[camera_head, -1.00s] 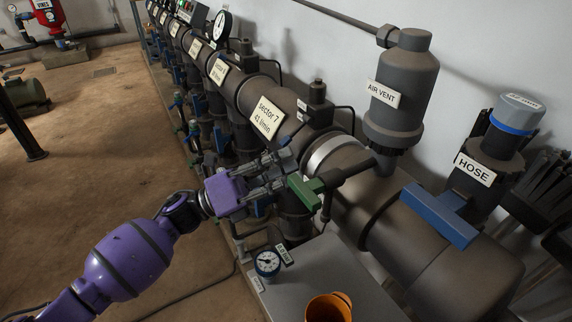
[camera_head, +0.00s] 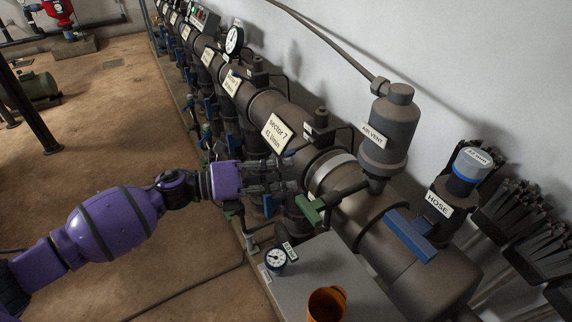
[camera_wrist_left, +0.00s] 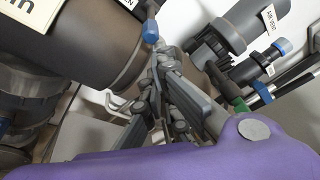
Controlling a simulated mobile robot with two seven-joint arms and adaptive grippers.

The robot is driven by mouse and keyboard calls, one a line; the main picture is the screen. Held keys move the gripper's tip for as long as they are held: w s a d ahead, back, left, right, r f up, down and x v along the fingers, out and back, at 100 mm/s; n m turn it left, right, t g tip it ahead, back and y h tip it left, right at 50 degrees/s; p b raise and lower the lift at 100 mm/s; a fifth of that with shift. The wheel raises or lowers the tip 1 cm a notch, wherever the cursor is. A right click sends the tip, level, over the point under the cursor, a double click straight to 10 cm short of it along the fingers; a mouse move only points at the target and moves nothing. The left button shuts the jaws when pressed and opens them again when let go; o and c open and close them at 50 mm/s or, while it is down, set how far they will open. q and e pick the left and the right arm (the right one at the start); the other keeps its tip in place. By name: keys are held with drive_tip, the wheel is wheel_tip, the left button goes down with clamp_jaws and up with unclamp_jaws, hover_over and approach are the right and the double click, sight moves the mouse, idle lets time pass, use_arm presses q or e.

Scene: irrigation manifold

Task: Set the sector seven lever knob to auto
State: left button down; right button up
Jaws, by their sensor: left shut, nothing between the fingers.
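The white sector 7 label (camera_head: 277,133) sits on the large brown pipe. Just right of it a small dark valve unit (camera_head: 320,124) stands on top of the pipe. My left gripper (camera_head: 292,178) reaches in from the left, below the label and in front of the pipe; its fingers are shut and empty. In the left wrist view, a small knob with a blue tip (camera_wrist_left: 150,31) shows just beyond the shut fingertips (camera_wrist_left: 163,58). I cannot tell whether they touch. My right gripper is not in view.
A green-handled valve (camera_head: 310,208) stands close to the right of the fingers. The air vent (camera_head: 388,130), a blue handle (camera_head: 411,236) and the hose outlet lie further right. A grey table (camera_head: 345,262) with a gauge (camera_head: 275,259) and orange cup (camera_head: 327,303) is below.

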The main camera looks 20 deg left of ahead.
use_arm(q)
wheel_tip(320, 180, up, 8)
drive_tip(key=p, duration=0.6)
drive_tip(key=shift+g+y, duration=0.3)
drive_tip(key=shift+y, duration=0.1)
idle(0.4)
